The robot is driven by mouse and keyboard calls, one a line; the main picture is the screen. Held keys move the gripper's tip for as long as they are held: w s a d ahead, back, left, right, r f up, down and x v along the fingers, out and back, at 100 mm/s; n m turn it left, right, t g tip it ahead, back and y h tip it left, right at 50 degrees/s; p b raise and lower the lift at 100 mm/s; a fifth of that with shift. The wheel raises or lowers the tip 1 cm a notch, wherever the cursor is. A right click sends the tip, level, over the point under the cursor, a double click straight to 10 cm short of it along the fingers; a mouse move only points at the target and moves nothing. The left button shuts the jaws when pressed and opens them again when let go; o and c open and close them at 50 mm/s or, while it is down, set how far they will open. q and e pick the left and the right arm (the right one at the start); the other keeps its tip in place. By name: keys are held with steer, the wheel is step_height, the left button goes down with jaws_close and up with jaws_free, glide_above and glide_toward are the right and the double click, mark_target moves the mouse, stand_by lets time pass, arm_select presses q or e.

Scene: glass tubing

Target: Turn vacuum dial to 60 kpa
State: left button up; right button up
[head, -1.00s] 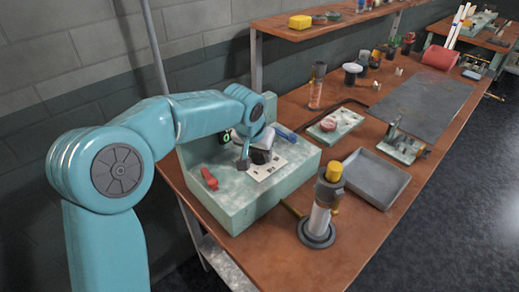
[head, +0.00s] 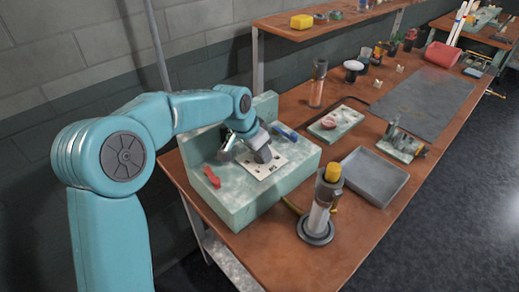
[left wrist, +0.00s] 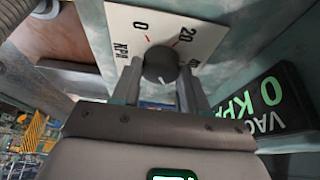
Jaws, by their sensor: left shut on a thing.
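The vacuum dial is a dark grey round knob (left wrist: 160,64) on a white scale plate (left wrist: 120,18) in the left wrist view. The plate shows 0, 20 and KPA, with part of another number at the right. A small pale mark shows on the knob's lower part. A black display (left wrist: 268,98) reads 0 KPA in green, with VAC partly cut off. My left gripper (left wrist: 160,80) has its fingers on both sides of the knob and is shut on it. In the head view, my left gripper (head: 262,154) covers the knob above the plate (head: 268,170). My right gripper is not in view.
The pale green bench unit (head: 245,205) also carries a red lever (head: 212,177) and a blue handle (head: 284,133). A yellow-capped cylinder (head: 319,215) stands in front of it. A grey tray (head: 373,180) lies to the right.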

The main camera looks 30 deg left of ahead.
arm_select(q)
steer(key=o, duration=1.1)
steer(key=shift+c, duration=0.2)
steer(key=v, duration=1.6)
steer(key=shift+s+r, duration=0.1)
steer(key=shift+s, duration=0.1)
